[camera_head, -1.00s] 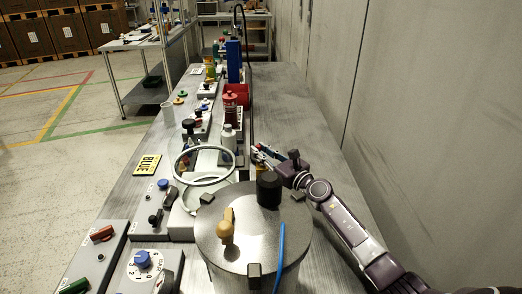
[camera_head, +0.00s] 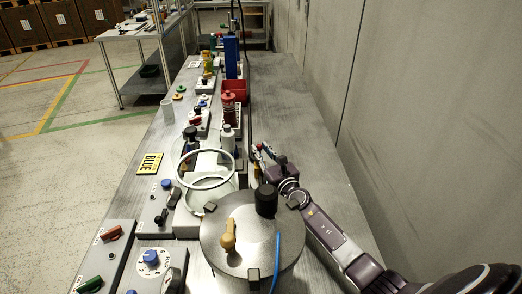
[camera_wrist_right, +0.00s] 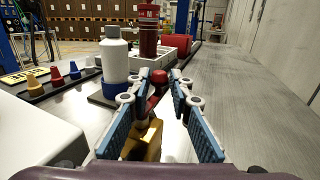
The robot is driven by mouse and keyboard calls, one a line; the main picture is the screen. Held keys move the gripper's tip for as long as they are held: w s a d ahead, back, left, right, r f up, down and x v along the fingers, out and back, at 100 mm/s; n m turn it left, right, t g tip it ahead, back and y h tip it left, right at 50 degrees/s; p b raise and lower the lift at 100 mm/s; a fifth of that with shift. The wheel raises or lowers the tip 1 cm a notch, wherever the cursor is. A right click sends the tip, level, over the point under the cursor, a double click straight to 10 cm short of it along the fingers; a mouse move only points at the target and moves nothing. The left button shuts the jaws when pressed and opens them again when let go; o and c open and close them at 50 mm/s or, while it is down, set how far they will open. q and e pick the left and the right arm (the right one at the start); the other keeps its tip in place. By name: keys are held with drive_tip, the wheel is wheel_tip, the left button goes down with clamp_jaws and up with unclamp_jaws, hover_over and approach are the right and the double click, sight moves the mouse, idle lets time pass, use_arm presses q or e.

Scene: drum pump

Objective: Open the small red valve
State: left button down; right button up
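The small red valve shows in the right wrist view as a red knob (camera_wrist_right: 160,78) above a brass body (camera_wrist_right: 145,142). My right gripper (camera_wrist_right: 160,82) is open, with its blue-padded fingers on either side of the red knob. I cannot tell whether the fingertips touch it. In the head view my right gripper (camera_head: 262,154) is beyond the steel drum (camera_head: 254,232), to the right of the glass vessel. The valve is too small and covered to make out clearly there. My left gripper is not in view.
The glass vessel with a white ring (camera_head: 205,185) stands close to the gripper's left. A white-grey bottle (camera_wrist_right: 115,62) and a red cylinder (camera_wrist_right: 148,30) stand beyond the valve. The right side of the bench (camera_wrist_right: 235,85) is clear.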

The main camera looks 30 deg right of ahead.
drive_tip(key=shift+o, duration=1.4)
drive_tip(key=shift+s, duration=0.1)
drive_tip(key=s, duration=1.2)
drive_tip(key=shift+a, duration=0.4)
drive_tip(key=shift+w, duration=0.1)
